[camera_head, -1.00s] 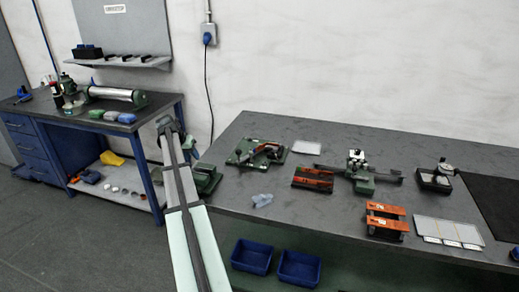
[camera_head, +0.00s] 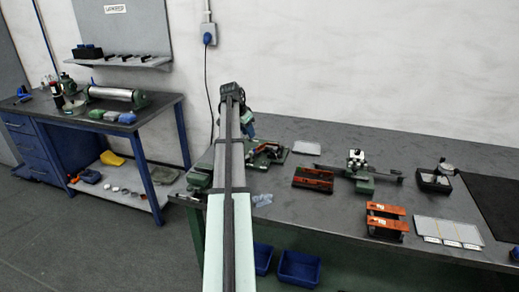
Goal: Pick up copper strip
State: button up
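No single piece can be told for sure as the copper strip. My arm reaches up the middle and covers the left part of that fixture. My gripper (camera_head: 247,122) seems to be at the arm's far end, above the bench's left part. Its fingers are too small and hidden to show whether it is open or holds anything.
The right-hand bench (camera_head: 340,215) also bears orange-topped blocks (camera_head: 386,209), a green device with a bar (camera_head: 360,172), a dial gauge stand (camera_head: 437,178) and a pale panel with cards (camera_head: 448,231). Blue bins (camera_head: 299,267) stand below. Another bench (camera_head: 165,103) is at left.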

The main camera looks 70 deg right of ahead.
aim_at(259, 148)
jog(key=x, duration=0.4)
jog(key=shift+d+f, duration=0.1)
jog(key=shift+f, duration=0.05)
jog(key=shift+x, duration=2.6)
jog(key=shift+s, duration=0.2)
grip_shut()
